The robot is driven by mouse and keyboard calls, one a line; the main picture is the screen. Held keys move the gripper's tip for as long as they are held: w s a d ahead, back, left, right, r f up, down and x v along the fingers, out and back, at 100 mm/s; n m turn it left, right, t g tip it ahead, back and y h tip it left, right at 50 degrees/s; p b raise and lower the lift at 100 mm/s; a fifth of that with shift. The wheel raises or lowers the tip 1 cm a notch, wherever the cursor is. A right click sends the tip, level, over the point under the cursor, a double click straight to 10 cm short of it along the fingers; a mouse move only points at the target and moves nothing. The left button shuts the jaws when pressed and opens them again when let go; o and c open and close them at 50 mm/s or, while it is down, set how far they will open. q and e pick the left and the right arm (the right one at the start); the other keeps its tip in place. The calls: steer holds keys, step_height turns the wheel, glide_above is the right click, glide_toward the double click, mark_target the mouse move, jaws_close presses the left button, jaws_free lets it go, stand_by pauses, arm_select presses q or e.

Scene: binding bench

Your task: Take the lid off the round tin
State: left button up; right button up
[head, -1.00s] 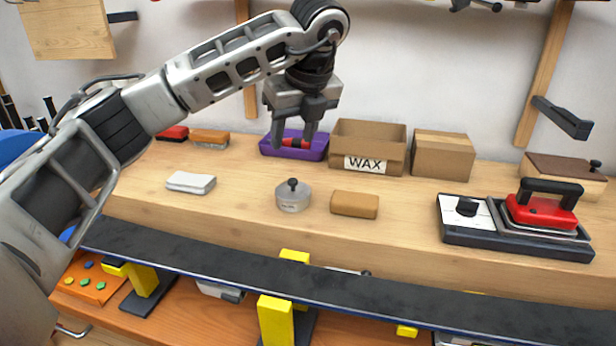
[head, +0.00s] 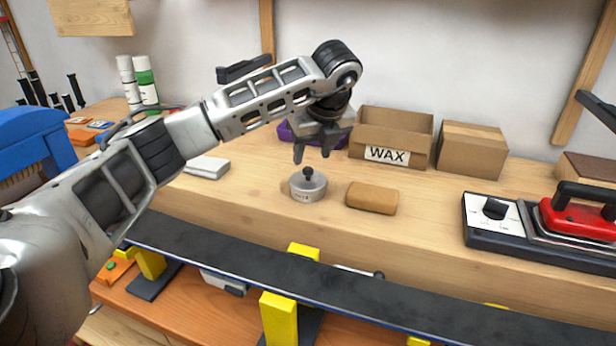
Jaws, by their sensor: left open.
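The round tin (head: 308,191) is a small silver can standing upright on the wooden bench. Its lid (head: 300,180) is on it and has a black knob (head: 308,174) on top. My left gripper (head: 312,158) is open and empty, pointing down just above and behind the knob in the picture, with a small gap between fingertips and knob. Whether it is exactly over the knob is hard to tell. My right gripper does not show.
A tan block (head: 372,198) lies close right of the tin. Behind are a purple tray (head: 285,134), an open WAX box (head: 420,150) and a closed box (head: 472,152). A red iron (head: 580,222) stands right. A long dark ski or board (head: 370,296) runs along the front.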

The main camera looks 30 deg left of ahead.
mark_target(308, 169)
arm_select(q)
steer(key=p+x, duration=0.1)
steer(key=x, duration=0.3)
steer(key=shift+w+a+f, duration=0.15)
steer(key=shift+f, duration=0.2)
jaws_close()
steer(key=shift+r, duration=0.1)
